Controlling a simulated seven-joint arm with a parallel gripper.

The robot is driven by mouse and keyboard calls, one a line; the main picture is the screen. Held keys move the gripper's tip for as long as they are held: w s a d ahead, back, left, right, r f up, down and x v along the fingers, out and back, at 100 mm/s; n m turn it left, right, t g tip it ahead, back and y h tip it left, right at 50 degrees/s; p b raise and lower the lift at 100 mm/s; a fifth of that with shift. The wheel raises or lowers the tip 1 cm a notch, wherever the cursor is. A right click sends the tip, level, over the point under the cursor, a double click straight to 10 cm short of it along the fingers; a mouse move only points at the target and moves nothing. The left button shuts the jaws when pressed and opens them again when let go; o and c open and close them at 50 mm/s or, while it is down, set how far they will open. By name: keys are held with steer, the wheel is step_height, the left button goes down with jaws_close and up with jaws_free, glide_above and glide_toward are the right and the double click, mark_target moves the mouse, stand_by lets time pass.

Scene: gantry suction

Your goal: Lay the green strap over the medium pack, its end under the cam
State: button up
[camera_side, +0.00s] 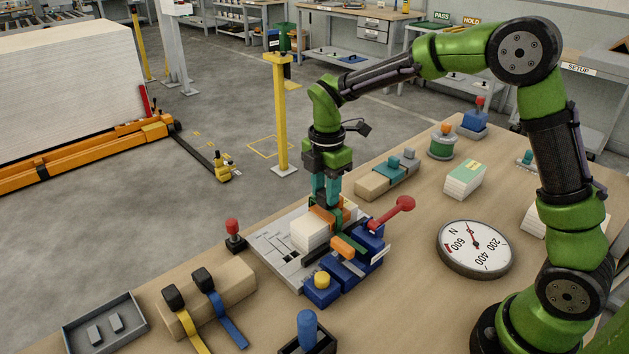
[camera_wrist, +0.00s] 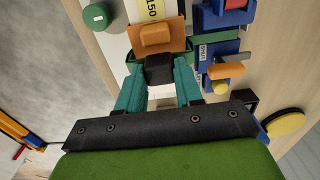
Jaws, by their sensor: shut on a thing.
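The medium pack (camera_side: 310,232) is a white stack on a grey plate. In the wrist view a yellow "150" label (camera_wrist: 151,10) shows on a white surface. An orange piece (camera_wrist: 157,37) lies across it. My gripper (camera_side: 326,200) is low over the pack, teal fingers pointing down. In the wrist view it is shut on a black block (camera_wrist: 160,70), with green strap (camera_wrist: 133,58) beside it. The block looks like the strap's end piece. A red-knobbed lever (camera_side: 390,213), seemingly the cam's, rises from the blue fixture (camera_side: 368,240). The contact under my fingers is partly hidden.
A wooden block (camera_side: 235,285) with yellow and blue straps and a grey tray (camera_side: 103,322) are at the left front. A red-topped post (camera_side: 233,235) stands left of the plate. A round dial (camera_side: 474,247) is right of the fixture. Table between dial and tray is partly clear.

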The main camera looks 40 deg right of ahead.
steer(key=shift+f, duration=0.75)
steer(key=o, duration=1.1)
steer(key=shift+o, duration=0.2)
step_height(320, 180, up, 17)
